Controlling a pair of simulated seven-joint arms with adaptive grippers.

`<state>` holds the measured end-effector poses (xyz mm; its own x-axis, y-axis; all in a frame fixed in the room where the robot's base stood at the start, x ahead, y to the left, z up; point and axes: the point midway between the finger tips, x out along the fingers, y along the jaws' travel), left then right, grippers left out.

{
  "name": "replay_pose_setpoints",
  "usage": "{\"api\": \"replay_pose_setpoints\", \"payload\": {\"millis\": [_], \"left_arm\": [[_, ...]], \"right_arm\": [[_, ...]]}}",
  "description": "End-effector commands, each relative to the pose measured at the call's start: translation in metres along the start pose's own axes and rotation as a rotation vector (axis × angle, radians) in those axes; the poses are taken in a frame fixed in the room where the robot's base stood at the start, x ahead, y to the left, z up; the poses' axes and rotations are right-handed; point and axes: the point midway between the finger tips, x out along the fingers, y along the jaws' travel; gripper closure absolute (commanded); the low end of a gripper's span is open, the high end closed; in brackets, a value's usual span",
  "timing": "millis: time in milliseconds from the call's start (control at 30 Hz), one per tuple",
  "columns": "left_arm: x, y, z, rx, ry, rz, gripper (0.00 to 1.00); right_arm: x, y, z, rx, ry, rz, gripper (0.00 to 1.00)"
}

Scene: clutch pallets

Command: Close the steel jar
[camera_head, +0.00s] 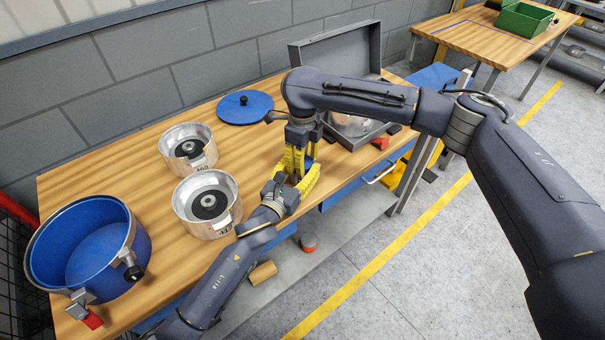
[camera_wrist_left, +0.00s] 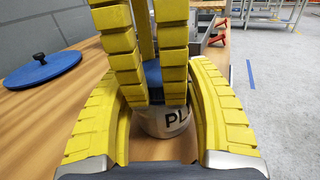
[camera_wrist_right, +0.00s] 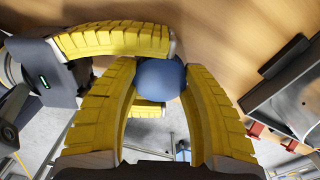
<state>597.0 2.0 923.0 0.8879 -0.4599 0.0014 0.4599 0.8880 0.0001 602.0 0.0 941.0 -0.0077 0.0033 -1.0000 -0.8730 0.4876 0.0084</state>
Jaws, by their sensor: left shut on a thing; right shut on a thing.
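The steel jar (camera_wrist_left: 168,122) is a small metal can with dark lettering, upright near the front edge of the wooden table, mostly hidden by grippers in the head view. My left gripper (camera_head: 297,174) is shut around its sides. A blue lid (camera_wrist_left: 152,76) is at the jar's top; it also shows in the right wrist view (camera_wrist_right: 160,78). My right gripper (camera_head: 301,154) comes down from above and is shut on the blue lid. The fingers hide the rim, so I cannot tell whether the lid is fully seated.
Two steel pots (camera_head: 186,166) (camera_head: 228,213) and a large blue pot (camera_head: 136,240) stand left on the table. A flat blue lid with a black knob (camera_head: 245,110) lies behind. An open grey case (camera_head: 377,50) holding a steel pot stands at the back right.

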Motion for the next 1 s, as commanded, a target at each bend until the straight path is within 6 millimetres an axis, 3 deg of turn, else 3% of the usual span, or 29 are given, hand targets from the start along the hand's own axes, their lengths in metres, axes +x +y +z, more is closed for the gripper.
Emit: {"api": "replay_pose_setpoints", "payload": {"millis": [133,167,333,667,1000], "left_arm": [[-0.001,0.000,-0.003,0.001,0.007,0.001,1.00],[-0.001,0.000,-0.003,0.001,0.007,0.001,1.00],[-0.001,0.000,-0.003,0.001,0.007,0.001,1.00],[-0.001,0.000,-0.004,0.001,0.007,0.001,1.00],[-0.001,0.000,-0.004,0.001,0.008,0.001,1.00]], "right_arm": [[0.000,0.000,0.000,0.000,0.000,-0.001,0.90],[0.000,0.000,0.000,0.000,0.000,-0.001,0.50],[0.000,0.000,0.000,0.000,0.000,-0.001,0.32],[-0.003,-0.001,0.000,0.000,0.000,-0.001,0.32],[-0.035,-0.001,0.000,0.000,-0.002,-0.003,0.32]]}}
